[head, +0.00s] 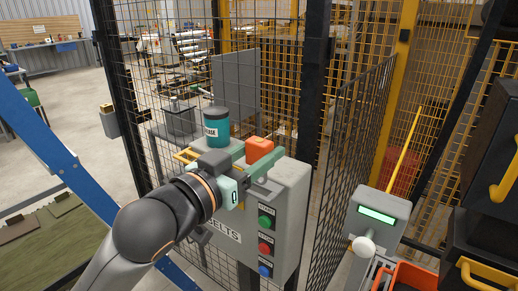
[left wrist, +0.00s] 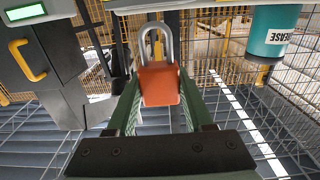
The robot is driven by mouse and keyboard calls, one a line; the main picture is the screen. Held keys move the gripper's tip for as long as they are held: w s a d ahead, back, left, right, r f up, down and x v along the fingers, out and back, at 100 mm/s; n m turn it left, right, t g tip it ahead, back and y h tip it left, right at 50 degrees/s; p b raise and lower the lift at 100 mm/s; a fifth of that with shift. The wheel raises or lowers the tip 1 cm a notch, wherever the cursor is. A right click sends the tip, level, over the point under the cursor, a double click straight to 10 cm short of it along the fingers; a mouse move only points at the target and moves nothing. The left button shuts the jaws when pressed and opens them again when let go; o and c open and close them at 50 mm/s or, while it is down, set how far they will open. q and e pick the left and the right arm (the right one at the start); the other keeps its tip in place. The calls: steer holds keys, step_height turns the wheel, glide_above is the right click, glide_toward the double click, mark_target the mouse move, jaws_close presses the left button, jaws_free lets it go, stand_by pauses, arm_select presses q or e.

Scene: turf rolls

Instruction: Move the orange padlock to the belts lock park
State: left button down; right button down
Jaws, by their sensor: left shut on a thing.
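The orange padlock (head: 259,147) is between the fingers of my left gripper (head: 262,163), above the grey BELTS control box (head: 293,196). In the left wrist view the padlock (left wrist: 159,86) is upright, with its silver shackle toward the top of the picture. The green fingers of my left gripper (left wrist: 160,105) are shut on its body from both sides. The control box has green, red and blue buttons on its front. My arm covers part of the box, and I cannot make out a lock park on it. My right gripper is not in view.
A teal GREASE can (head: 216,127) stands just left of the padlock and also shows in the left wrist view (left wrist: 272,32). Black mesh fencing (head: 345,150) rises around the box. A grey unit with a lit display (head: 377,214) stands to the right.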

mark_target(259, 184)
arm_select(q)
steer(key=shift+r+p, duration=0.1)
steer(key=shift+p, duration=0.2)
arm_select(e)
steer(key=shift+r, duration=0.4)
